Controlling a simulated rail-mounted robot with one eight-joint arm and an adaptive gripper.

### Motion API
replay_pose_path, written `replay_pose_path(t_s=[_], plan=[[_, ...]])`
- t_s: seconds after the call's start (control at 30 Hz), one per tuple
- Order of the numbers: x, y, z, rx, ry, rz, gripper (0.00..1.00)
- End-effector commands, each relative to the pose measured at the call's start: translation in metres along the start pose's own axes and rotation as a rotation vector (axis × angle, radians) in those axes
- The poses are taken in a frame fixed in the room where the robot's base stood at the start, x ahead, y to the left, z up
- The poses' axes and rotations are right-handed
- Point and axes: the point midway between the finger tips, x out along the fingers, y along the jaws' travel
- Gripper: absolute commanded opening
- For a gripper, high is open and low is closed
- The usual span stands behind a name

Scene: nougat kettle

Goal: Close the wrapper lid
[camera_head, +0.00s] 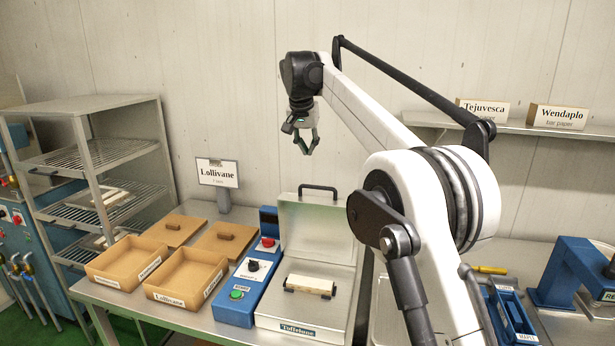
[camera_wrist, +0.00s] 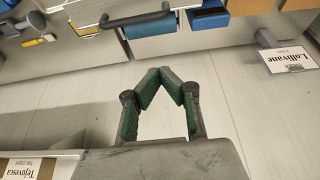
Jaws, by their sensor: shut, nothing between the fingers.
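A pale bar (camera_head: 310,284) on dark supports lies on the wrapper's bed. My gripper (camera_head: 307,150) is shut and empty, high above and behind the raised lid, apart from it. In the wrist view my gripper (camera_wrist: 160,70) has its fingertips together, and the black handle (camera_wrist: 137,16) shows beyond them at the top.
A blue control box (camera_head: 245,288) with red, black and green controls stands left of the wrapper. Two cardboard boxes (camera_head: 128,262) and their lids lie further left, beside a Lollivane sign (camera_head: 217,172). A wire rack (camera_head: 95,165) stands at far left. A wall shelf (camera_head: 520,127) holds signs at right.

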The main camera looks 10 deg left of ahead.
Motion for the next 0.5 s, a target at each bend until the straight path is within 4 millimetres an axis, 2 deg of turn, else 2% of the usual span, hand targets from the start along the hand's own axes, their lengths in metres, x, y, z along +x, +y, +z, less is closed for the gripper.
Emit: replay_pose_path(t_s=[0.37,0.5], plan=[[0.071,0.000,-0.001,0.001,0.000,-0.001,0.00],[0.074,0.000,0.015,-0.001,0.000,-0.001,0.00]])
